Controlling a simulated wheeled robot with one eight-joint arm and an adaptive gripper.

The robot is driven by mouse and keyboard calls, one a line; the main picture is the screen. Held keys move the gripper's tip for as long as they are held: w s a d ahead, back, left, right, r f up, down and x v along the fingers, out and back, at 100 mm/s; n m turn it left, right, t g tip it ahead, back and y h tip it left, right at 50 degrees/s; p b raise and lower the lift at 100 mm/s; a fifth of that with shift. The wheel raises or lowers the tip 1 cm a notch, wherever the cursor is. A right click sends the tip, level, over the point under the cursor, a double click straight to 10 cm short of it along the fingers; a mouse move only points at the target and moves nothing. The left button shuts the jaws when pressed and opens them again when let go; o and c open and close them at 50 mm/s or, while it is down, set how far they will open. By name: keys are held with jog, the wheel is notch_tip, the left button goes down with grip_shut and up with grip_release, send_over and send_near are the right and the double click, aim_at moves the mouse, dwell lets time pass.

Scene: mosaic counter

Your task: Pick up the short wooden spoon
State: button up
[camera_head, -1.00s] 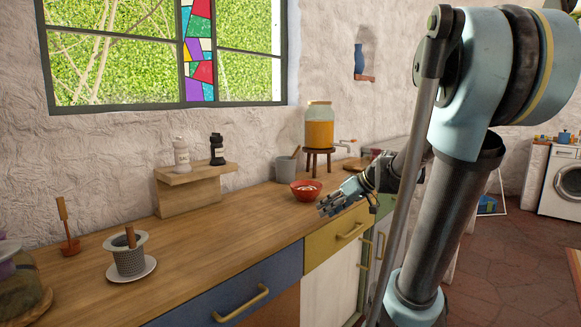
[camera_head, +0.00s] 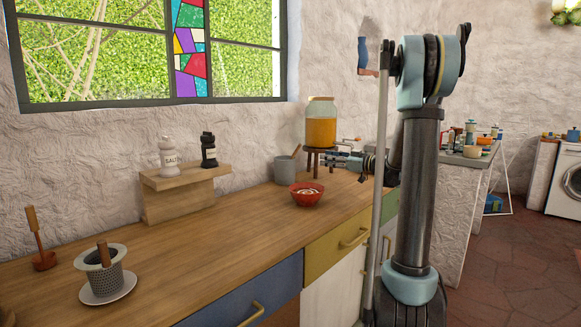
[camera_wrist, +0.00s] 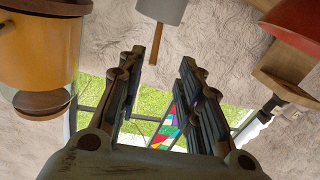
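A wooden handle (camera_head: 296,152) sticks up out of a grey mug (camera_head: 286,170) at the back of the counter. My gripper (camera_head: 328,159) is right of the grey mug, in front of the jar stand. In the upside-down wrist view my gripper (camera_wrist: 160,75) is open and empty, with the mug (camera_wrist: 162,10) and its handle (camera_wrist: 156,45) ahead between the fingers, apart from them.
A glass jar of orange liquid (camera_head: 321,125) on a stool-like stand (camera_head: 320,152) is close to my gripper. A red bowl (camera_head: 306,195) sits in front of the mug. A wooden shelf (camera_head: 185,178) holds two shakers. The counter's middle (camera_head: 200,240) is clear.

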aim_at(295, 153)
jog(key=x, duration=1.7)
jog(key=shift+w+d+r, duration=0.1)
jog(key=shift+w+r, duration=0.1)
jog(key=shift+w, duration=0.05)
jog(key=shift+c, duration=0.6)
grip_shut()
